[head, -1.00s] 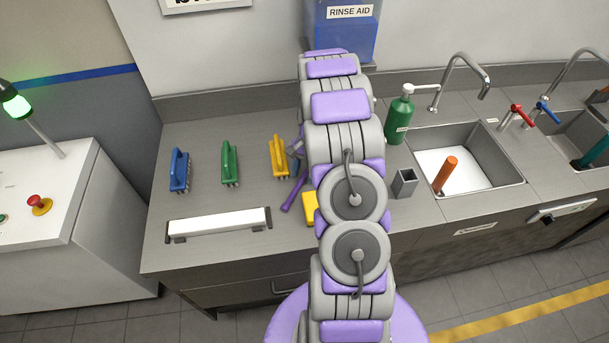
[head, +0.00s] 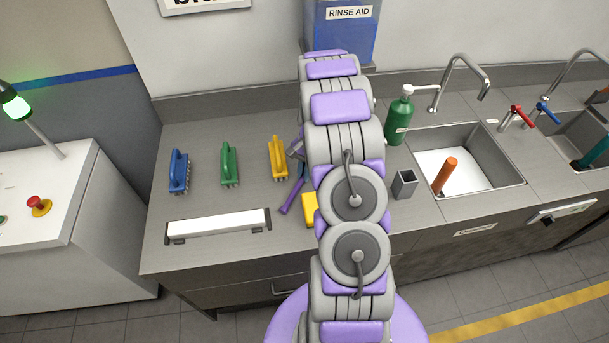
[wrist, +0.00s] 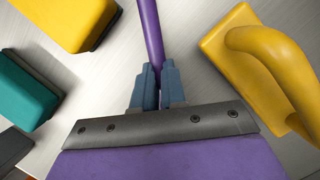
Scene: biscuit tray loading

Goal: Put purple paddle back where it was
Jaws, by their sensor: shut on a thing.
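The purple paddle (head: 292,196) shows in the head view as a thin purple handle on the counter's left half, slanting down to the left; its other end is hidden behind my arm. In the wrist view its handle (wrist: 150,35) runs up from between my blue-grey fingertips. My gripper (wrist: 157,85) is shut on this handle. In the head view only a grey part of my gripper (head: 296,150) shows, beside the yellow brush. I cannot tell whether the paddle touches the counter.
A yellow brush (head: 278,158) stands close left of my gripper; green (head: 229,165) and blue (head: 179,171) brushes stand farther left. A yellow block (head: 309,209) lies close to the paddle's near end. The wrist view also shows a teal block (wrist: 25,92). A white-topped bar (head: 218,223) lies in front.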

